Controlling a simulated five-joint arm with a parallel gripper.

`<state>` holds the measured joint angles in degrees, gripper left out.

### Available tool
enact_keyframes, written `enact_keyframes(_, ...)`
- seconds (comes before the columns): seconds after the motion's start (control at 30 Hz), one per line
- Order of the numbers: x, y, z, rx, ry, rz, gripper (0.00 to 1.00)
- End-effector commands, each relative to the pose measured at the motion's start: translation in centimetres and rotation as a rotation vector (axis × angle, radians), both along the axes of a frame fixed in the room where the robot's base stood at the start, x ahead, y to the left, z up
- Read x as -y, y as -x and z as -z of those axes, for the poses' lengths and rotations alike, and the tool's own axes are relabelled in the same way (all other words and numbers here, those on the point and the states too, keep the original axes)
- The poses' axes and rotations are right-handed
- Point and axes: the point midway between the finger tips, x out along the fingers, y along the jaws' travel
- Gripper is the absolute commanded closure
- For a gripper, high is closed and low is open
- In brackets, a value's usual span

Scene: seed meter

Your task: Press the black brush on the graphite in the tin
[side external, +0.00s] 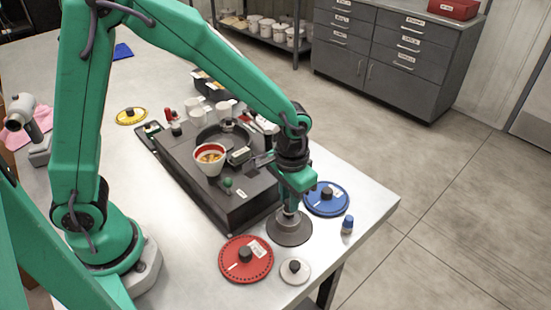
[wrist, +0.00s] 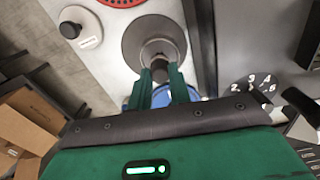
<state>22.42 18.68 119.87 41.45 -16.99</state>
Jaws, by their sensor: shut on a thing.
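My gripper (side external: 290,207) points down near the front right of the bench. In the wrist view its green fingers (wrist: 160,76) are shut on a dark knob-like stem (wrist: 159,66). The stem stands over the middle of a round grey disc (wrist: 136,34), which also shows in the side view (side external: 290,231), its centre raised like a cone. The fingers hide most of the stem. I cannot tell whether it is the black brush, or whether it is joined to the disc. I cannot make out the tin or graphite for certain.
A red disc (side external: 234,268), a small white disc (side external: 288,277) and a blue disc (side external: 340,202) lie around the gripper. A small blue-capped bottle (side external: 347,226) stands near the edge. The dark meter box (side external: 232,207), with a red-rimmed cup (side external: 209,165), stands behind left.

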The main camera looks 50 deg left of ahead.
Motion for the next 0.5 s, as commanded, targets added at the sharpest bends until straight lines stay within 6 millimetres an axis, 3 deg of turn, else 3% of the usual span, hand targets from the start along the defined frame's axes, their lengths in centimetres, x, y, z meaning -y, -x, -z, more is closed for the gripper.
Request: enact_keyframes(0.5, 0.0, 0.0, 0.42, -0.001, 0.0, 0.0, 1.0)
